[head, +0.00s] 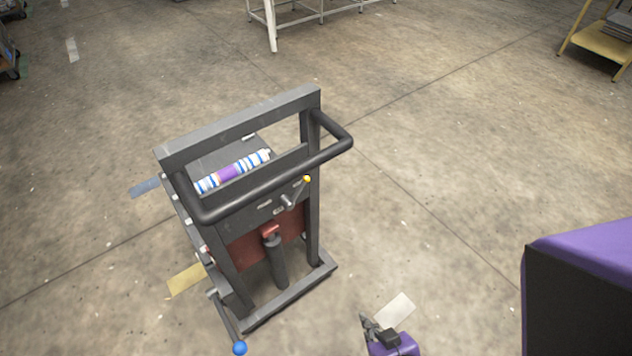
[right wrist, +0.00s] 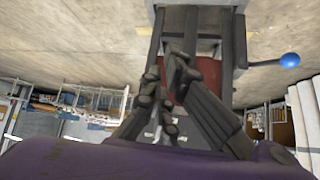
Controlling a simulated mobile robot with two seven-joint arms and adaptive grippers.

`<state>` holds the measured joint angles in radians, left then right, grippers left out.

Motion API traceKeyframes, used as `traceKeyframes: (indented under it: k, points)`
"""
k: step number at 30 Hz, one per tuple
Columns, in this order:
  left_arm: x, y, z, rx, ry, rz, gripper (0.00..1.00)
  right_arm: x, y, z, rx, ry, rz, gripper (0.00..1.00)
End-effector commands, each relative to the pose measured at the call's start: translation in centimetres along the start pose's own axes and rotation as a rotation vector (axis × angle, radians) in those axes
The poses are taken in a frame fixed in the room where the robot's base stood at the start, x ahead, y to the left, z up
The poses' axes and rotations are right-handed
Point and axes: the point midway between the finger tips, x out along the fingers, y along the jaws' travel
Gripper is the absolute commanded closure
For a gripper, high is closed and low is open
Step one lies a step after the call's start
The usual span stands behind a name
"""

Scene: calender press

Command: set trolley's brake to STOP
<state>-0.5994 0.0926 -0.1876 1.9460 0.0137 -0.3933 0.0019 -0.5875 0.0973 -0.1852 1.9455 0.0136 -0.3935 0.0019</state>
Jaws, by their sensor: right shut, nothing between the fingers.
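The trolley (head: 237,123) is a dark grey frame with a black push handle (head: 262,193), standing upright on the floor. A lever with a blue ball (head: 239,347) sticks out low at its near left corner; the ball also shows in the right wrist view (right wrist: 290,60). A small crank with a yellow knob (head: 307,179) sits on the near panel. No STOP marking is readable. My right gripper (head: 367,322) is shut and empty, right of the trolley's base and apart from it. Its fingers (right wrist: 166,75) overlap the trolley in the wrist view. My left gripper is not in view.
A roll with purple and blue bands (head: 232,172) lies on the trolley. A white-legged table (head: 272,28) stands at the back and a yellow shelf (head: 600,42) at the back right. Floor around the trolley is mostly clear, with yellow (head: 187,279) and blue patches.

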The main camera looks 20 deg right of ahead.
Motion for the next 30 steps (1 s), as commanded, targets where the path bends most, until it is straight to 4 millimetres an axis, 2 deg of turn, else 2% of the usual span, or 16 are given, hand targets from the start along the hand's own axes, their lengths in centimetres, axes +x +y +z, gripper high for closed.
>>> traceKeyframes:
  k: [9,12,14,17,18,20,21,23,24,27,30]
  points:
    - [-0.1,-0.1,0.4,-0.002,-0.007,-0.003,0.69,-0.6,-0.2,1.3,0.013,-0.021,0.002,1.00]
    - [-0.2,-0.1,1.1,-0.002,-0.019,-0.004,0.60,-0.2,-0.3,1.2,0.008,-0.015,0.001,1.00]
    - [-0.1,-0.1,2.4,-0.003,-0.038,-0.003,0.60,0.7,0.2,1.1,-0.019,0.006,0.001,1.00]
    - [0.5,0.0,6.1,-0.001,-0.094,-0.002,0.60,3.7,1.7,1.0,-0.111,0.088,-0.002,1.00]
    - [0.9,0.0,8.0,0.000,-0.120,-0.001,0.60,5.5,2.5,0.6,-0.165,0.145,-0.006,1.00]
    - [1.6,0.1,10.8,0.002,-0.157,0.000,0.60,8.5,3.7,-0.9,-0.261,0.262,-0.018,1.00]
    - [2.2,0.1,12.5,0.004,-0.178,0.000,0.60,10.4,4.4,-2.3,-0.332,0.355,-0.029,1.00]
    - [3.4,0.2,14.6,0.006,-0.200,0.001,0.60,13.0,5.2,-5.1,-0.438,0.509,-0.049,1.00]
    - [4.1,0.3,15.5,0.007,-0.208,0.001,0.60,14.4,5.5,-7.2,-0.509,0.617,-0.064,1.00]
    - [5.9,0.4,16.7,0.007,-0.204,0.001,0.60,16.3,6.1,-12.2,-0.668,0.877,-0.105,1.00]
    - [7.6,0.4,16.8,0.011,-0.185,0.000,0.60,16.8,6.2,-16.4,-0.798,1.104,-0.144,1.00]
